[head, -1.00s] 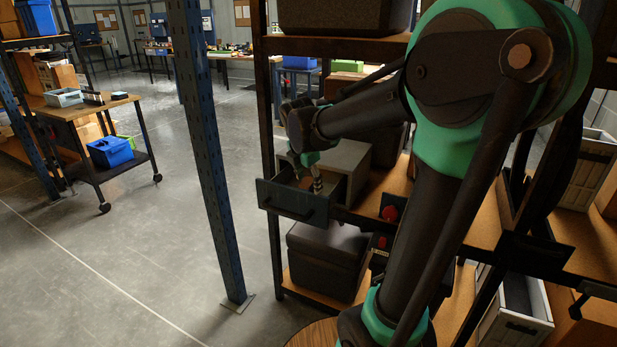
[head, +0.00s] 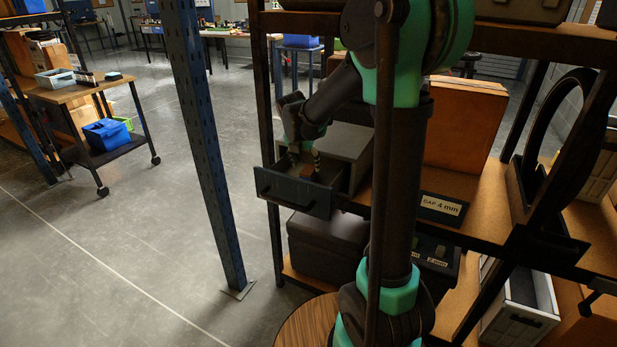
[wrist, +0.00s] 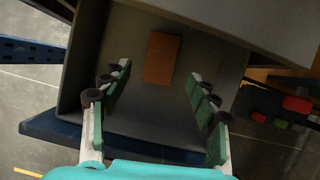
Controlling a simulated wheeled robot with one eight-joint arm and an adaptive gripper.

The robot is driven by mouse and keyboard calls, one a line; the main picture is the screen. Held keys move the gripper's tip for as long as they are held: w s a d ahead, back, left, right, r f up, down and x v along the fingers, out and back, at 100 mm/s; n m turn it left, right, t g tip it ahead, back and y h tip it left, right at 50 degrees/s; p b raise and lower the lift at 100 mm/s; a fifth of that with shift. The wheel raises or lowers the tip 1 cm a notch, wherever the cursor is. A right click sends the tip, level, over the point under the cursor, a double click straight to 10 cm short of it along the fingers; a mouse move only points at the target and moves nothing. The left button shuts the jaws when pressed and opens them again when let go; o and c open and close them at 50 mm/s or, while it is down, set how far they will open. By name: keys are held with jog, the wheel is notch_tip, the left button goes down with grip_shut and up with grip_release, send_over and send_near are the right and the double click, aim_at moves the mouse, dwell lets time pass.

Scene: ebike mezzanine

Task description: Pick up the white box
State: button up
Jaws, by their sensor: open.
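No plainly white closed box shows in either view. A small orange-brown block (wrist: 162,58) lies on the floor of an open dark drawer (wrist: 75,75). In the head view the drawer front (head: 290,194) sticks out from the shelf rack. My gripper (wrist: 160,76) is open and empty, with its fingers pointing into the drawer. The block lies beyond and between the fingertips in the wrist view, apart from them. In the head view my gripper (head: 303,160) is over the drawer, partly hidden by the drawer front.
A blue post (head: 205,150) stands left of the rack. A grey box (head: 345,148) is behind the drawer, a dark box (head: 325,245) below it. An orange-brown box (head: 462,125) and a whitish bin (head: 515,320) are at right. The floor at left is mostly clear.

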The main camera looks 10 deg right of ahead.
aim_at(308, 170)
jog(key=shift+w+x, duration=0.2)
jog(key=shift+x, duration=3.15)
jog(key=shift+r, duration=0.1)
jog(key=shift+c, duration=0.6)
jog(key=c, duration=1.2)
